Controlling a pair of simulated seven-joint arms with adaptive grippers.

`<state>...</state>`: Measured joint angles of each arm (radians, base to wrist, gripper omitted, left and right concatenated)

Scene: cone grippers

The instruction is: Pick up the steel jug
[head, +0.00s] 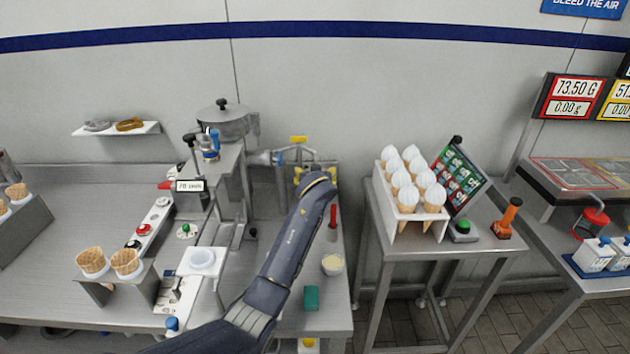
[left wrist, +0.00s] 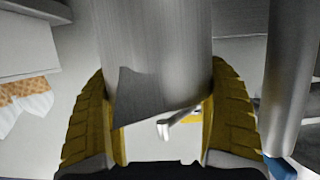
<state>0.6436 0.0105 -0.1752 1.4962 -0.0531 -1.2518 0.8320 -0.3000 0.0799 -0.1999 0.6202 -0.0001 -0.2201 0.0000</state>
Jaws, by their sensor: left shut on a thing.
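The steel jug (left wrist: 155,50) shows in the left wrist view as a large brushed-metal wall with a slanted lower edge. It stands between the two yellow ribbed fingers of my left gripper (left wrist: 160,90), which are shut on it. In the head view my left gripper (head: 316,174) is at the back of the steel counter, largely covered by my own arm. I cannot make out the jug there. My right gripper is in neither view.
A steel machine (head: 225,123) stands left of my arm. A small bowl (head: 333,264), a green block (head: 311,298) and a red-handled tool (head: 333,217) lie to its right. A rack of filled cones (head: 408,225) stands on the table further right. Another metal cylinder (left wrist: 290,75) is beside the right finger.

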